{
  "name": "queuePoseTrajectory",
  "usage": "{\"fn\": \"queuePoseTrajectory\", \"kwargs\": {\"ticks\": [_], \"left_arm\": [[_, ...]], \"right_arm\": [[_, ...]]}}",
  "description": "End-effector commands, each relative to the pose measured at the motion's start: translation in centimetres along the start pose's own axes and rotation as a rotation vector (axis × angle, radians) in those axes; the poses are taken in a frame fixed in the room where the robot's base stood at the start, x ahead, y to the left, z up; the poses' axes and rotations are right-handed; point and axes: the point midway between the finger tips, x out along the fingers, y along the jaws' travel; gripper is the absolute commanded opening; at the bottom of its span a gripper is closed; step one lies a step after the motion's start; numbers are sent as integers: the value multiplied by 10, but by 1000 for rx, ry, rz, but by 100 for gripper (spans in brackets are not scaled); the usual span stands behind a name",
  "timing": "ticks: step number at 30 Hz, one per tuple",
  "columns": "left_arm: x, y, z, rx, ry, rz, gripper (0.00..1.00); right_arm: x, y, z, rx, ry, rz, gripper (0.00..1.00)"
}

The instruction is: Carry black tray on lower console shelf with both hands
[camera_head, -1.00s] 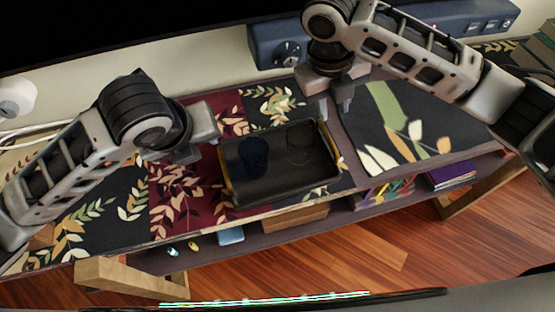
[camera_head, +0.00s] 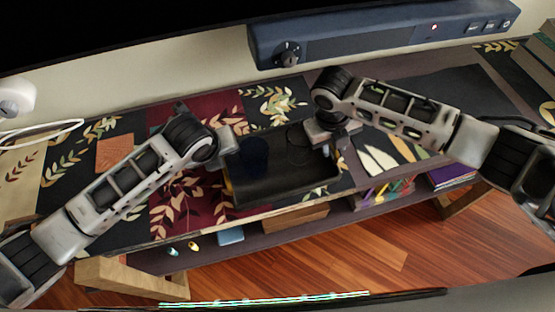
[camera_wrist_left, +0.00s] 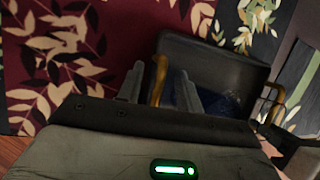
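The black tray (camera_head: 285,187) lies on the console's patterned top in the head view, with gold handles at its short ends. A dark blue cup (camera_head: 255,152) stands inside it, and a clear round thing (camera_head: 298,142) shows beside the cup. My left gripper (camera_head: 229,160) is at the tray's left end. In the left wrist view its two fingers (camera_wrist_left: 160,82) stand apart on either side of the left gold handle (camera_wrist_left: 158,78). My right gripper (camera_head: 330,146) is at the tray's right end, close to the right handle (camera_wrist_left: 272,100); its finger gap is hidden.
The console's lower shelf (camera_head: 290,232) is below, with a wooden box (camera_head: 296,217), a light blue item (camera_head: 230,235), coloured pens and purple books (camera_head: 452,177). A blue-grey device (camera_head: 380,35) stands behind the tray. Wooden floor is in front.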

Motion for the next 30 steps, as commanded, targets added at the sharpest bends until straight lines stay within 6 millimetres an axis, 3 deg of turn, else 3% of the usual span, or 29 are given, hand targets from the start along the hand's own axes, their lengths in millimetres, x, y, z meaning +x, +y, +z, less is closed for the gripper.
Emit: {"fn": "queuePoseTrajectory", "kwargs": {"ticks": [5, 14, 17, 18, 30], "left_arm": [[10, 0, 0, 0, 0, 0, 36], [11, 0, 0, 0, -1, 0, 36], [11, 0, 0, 0, 0, 0, 8], [11, 0, 0, 0, 0, 0, 0], [7, -1, 2, 0, -3, -2, 0]], "right_arm": [[11, 0, 0, -1, 0, -1, 28], [12, 0, 0, -1, 0, -1, 28], [11, 0, 0, -1, 0, -1, 0], [11, 0, 0, 0, 0, -1, 0], [6, -1, 1, 1, -3, 0, 0]]}}
